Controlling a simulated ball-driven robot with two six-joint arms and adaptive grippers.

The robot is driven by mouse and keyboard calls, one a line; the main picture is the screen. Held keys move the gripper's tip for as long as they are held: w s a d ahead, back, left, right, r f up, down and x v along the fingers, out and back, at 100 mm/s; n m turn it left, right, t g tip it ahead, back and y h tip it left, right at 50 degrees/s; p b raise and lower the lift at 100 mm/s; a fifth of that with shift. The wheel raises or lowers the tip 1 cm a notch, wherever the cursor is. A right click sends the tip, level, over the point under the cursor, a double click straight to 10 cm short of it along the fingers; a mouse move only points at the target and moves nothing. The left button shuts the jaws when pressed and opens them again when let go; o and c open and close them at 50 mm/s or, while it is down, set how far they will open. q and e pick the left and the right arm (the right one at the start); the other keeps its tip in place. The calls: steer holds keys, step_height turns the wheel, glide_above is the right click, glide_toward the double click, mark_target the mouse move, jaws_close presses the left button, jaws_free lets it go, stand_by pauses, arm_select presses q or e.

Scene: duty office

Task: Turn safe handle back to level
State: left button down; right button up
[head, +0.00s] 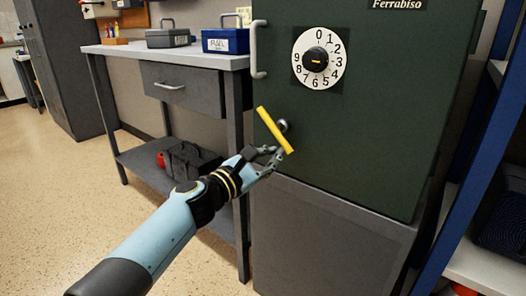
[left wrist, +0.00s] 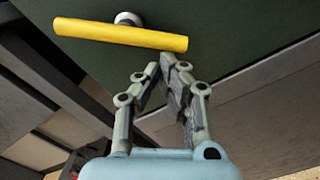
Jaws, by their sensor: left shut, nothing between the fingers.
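The dark green safe (head: 390,120) stands on a grey base. Its yellow handle (head: 275,130) is tilted in the head view, upper end to the left and lower end to the right, on a round metal hub (head: 283,126). My left gripper (head: 276,152) is shut and empty, just below the handle's lower right end. My right gripper is in neither view.
A white numbered dial (head: 319,59) and a pale grey vertical pull bar (head: 258,50) are on the safe door. Left stands a workbench (head: 165,52) with a blue box (head: 226,41) and a grey box (head: 168,36). Blue shelving (head: 470,190) is close on the right. Floor at left is clear.

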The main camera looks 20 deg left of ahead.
mark_target(286, 150)
arm_select(q)
steer(key=d+n, duration=0.1)
steer(key=n, duration=0.1)
steer(key=r+n+p, duration=0.1)
steer(key=n, duration=0.1)
steer(key=s+d+n+p, duration=0.1)
steer(key=n, duration=0.1)
steer(key=shift+d+r, duration=0.35)
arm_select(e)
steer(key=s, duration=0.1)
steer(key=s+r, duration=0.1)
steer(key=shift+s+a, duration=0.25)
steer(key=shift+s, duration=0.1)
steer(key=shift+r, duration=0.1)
